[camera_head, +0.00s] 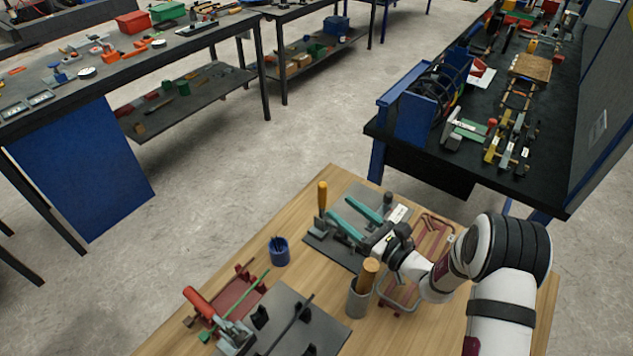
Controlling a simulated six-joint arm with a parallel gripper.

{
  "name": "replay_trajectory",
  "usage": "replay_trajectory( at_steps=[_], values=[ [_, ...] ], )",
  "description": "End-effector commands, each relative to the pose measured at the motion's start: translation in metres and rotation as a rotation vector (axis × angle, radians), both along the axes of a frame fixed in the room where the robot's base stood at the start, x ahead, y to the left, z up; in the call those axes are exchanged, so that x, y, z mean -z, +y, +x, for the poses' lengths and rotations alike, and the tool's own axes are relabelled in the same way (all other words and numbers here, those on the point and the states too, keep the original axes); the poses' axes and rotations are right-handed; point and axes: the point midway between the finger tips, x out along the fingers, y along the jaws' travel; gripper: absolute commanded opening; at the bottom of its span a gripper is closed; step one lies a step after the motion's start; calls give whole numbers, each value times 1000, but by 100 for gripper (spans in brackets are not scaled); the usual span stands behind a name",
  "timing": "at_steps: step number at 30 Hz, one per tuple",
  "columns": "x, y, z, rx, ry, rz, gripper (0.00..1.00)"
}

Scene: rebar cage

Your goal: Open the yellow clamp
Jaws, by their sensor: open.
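The yellow clamp (323,196) shows as an upright yellow handle at the back left of a dark fixture plate (345,200) on the wooden table. Its grey lower part is small and its jaw is hard to make out. Teal bars (362,210) lie beside it to the right. My gripper (376,243) is over the right front part of this plate, to the right of and nearer than the yellow handle, and apart from it. It is open, though its fingers are small and dark. Nothing shows between them.
A grey cup (358,303) with a wooden handle stands just in front of my gripper. A blue cup (279,252) stands left. A red-handled clamp (200,303) and dark rack plate (325,330) lie front left. Red frames (430,235) lie right. Bare table (180,335) shows front left.

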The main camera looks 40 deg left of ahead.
Motion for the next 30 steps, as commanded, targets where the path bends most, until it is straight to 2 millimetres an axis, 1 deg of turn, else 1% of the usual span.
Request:
replay_trajectory(
  at_steps=[1, 6, 9, 12, 16, 24, 26, 30],
  values=[
    [0, 16, 1, -6, -3, -1, 57],
    [0, 61, 10, -5, -2, 0, 57],
    [0, 80, 14, -4, 0, 0, 57],
    [0, 94, 18, -4, -1, -2, 57],
    [0, 104, 20, -1, 0, -1, 57],
    [0, 105, 20, -2, 0, -2, 57],
    [0, 105, 20, -2, 1, -2, 46],
    [0, 105, 20, -2, 0, -2, 21]
  ],
)
